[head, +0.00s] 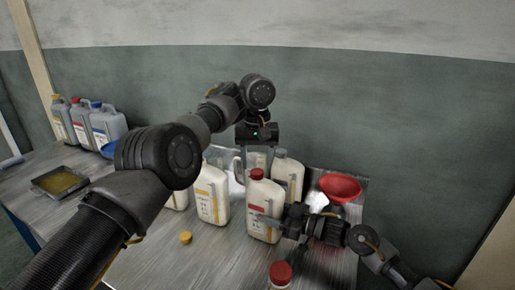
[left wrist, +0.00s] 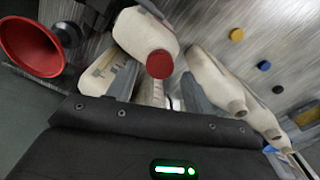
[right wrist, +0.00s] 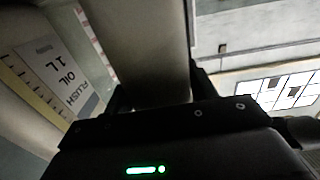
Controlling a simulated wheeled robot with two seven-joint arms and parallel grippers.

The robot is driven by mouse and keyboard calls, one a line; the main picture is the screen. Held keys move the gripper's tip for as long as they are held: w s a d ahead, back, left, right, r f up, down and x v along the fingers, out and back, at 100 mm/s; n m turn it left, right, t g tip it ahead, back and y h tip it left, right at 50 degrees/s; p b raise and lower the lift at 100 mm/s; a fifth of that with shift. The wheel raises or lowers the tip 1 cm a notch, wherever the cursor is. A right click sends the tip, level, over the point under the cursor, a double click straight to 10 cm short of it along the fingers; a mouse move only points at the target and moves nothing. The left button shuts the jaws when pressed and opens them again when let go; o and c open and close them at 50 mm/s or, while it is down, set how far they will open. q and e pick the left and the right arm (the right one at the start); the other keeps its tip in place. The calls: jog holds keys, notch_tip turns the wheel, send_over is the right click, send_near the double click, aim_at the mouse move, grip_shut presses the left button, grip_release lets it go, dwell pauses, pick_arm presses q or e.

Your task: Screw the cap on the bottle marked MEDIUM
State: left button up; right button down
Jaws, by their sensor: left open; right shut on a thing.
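A cream bottle (head: 264,207) with a red label stands at the centre of the table. A red cap (head: 257,174) sits on its neck; I cannot tell how tightly. The cap also shows in the left wrist view (left wrist: 160,64). The word MEDIUM is not readable on any label. My right gripper (head: 288,224) is shut on this bottle's lower right side; its pale body (right wrist: 140,50) fills the jaws in the right wrist view. My left gripper (head: 256,152) is open, pointing down above and behind the red cap, with its fingers (left wrist: 160,95) apart and empty.
An uncapped cream bottle (head: 211,195) stands left, another bottle (head: 288,176) behind. A yellow cap (head: 186,237) lies left; blue (left wrist: 264,66) and black (left wrist: 278,89) caps lie nearby. A red funnel (head: 340,187) stands right. Another red cap (head: 281,271) is at the front.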

pick_arm(q)
jog(key=shift+f, duration=1.25)
jog(key=c, duration=1)
jog(key=m, duration=0.9)
jog(key=shift+m, duration=0.4)
jog(key=o, duration=1)
jog(key=shift+o, duration=0.2)
